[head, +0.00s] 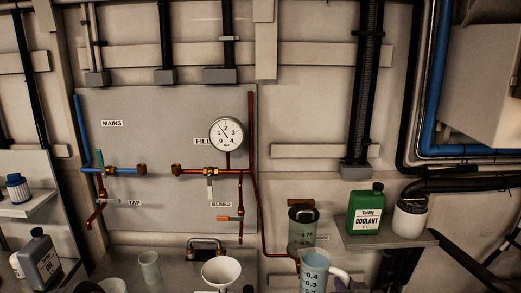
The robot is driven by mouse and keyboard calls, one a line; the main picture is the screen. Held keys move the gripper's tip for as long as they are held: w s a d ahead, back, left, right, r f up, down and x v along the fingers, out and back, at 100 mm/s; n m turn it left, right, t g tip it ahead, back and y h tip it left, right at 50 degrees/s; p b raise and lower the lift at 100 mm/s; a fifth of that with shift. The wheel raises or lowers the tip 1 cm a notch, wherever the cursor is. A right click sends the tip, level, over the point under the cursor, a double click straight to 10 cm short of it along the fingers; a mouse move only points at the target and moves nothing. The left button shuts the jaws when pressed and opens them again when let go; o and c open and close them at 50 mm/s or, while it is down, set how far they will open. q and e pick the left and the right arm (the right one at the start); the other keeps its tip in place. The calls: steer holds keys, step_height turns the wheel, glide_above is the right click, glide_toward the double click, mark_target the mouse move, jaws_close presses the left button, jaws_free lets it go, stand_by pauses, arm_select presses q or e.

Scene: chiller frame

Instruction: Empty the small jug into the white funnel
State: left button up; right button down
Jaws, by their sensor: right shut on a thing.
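The small jug (312,273) is at the bottom edge, right of centre. It is pale blue with dark volume marks and a white handle on its right; its base is cut off by the frame. My right gripper (342,284) shows only as a dark part at the handle, shut on the jug. The jug looks about upright. The white funnel (221,271) is at the bottom edge to the left, mouth up, clearly apart from the jug. What is inside the jug cannot be made out. My left gripper is not in view.
A clear vessel marked 0.75 (303,226) stands just behind the jug. A pale cup (149,266) stands left of the funnel. Copper pipe (262,215) runs down behind.

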steer(key=shift+w+a+f+b, duration=0.1)
steer(key=shift+a+b, duration=0.2)
steer(key=shift+a, duration=0.1)
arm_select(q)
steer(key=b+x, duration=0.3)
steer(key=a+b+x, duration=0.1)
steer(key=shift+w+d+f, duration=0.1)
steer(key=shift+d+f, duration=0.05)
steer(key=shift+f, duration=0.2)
arm_select(e)
steer(key=w+a+f, duration=0.1)
steer(key=a+f, duration=0.7)
steer(key=a, duration=0.4)
steer(key=shift+w+f, duration=0.3)
steer(key=shift+w, duration=0.1)
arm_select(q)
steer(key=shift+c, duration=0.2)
